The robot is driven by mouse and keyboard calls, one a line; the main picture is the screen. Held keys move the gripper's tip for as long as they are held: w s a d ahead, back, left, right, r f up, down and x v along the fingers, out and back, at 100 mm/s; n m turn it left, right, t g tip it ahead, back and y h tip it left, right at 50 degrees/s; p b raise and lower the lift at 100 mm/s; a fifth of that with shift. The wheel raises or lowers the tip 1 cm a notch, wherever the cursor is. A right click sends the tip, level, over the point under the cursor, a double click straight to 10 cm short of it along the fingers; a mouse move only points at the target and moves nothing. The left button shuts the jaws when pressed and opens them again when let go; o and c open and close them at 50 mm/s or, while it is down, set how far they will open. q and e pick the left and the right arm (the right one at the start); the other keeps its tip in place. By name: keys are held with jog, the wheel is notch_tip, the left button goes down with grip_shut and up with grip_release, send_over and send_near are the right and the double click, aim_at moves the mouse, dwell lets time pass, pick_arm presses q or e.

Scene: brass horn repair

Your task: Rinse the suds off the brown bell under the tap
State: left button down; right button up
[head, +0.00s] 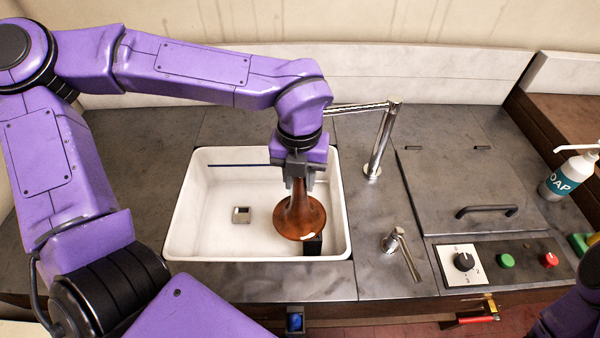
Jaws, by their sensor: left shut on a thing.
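The brown bell (299,218) hangs flared end down inside the white sink (178,228), at its right side. My left gripper (299,180) points down and is shut on the bell's narrow upper end. A small pale patch shows at the bell's front rim; I cannot tell whether it is suds. The tap (381,145) stands right of the sink, its spout reaching left behind my left wrist. The spout's end is hidden, and no water stream is visible. The tap lever (402,248) is on the counter near the sink's front right corner. My right gripper is out of view.
Right are a handled lid (470,190), a control panel (487,277) and a soap bottle (567,178). The sink's left half is clear.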

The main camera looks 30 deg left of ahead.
pick_arm(q)
jog(key=s+d+r+p, duration=0.2)
jog(key=s+r+p, duration=0.1)
jog(key=s+r, duration=0.1)
jog(key=shift+s, duration=0.35)
jog(key=shift+a, duration=0.1)
dwell(0.4)
